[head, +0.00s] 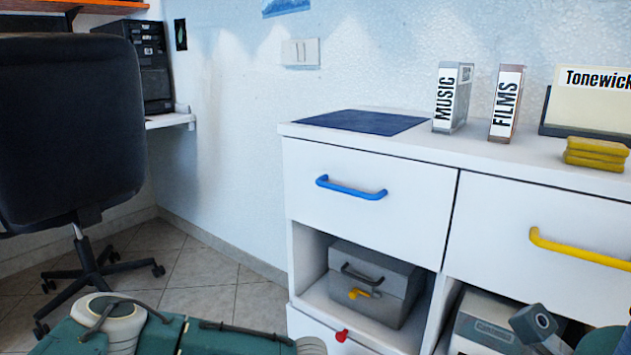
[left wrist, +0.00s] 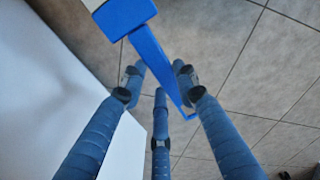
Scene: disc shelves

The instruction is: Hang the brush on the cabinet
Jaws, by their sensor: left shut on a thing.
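A blue brush (left wrist: 150,55) shows in the left wrist view, with a wide block-like head at the top and a thin handle ending in a small loop. My left gripper (left wrist: 160,85) is shut on its handle, with fingers on both sides. The brush and the left gripper's fingers are not seen in the head view. The white cabinet (head: 350,212) stands at the right in the head view, with a blue handle (head: 352,188), a yellow handle (head: 580,248) and a red knob (head: 342,336). A dark grey part at the lower right seems to be mine; its jaw state is unclear.
The cabinet top holds a dark blue mat (head: 365,122), a MUSIC case (head: 453,97), a FILMS case (head: 507,103) and yellow blocks (head: 597,152). A grey box (head: 375,283) sits in the open shelf. An office chair (head: 72,130) stands left; tiled floor (head: 215,290) lies between.

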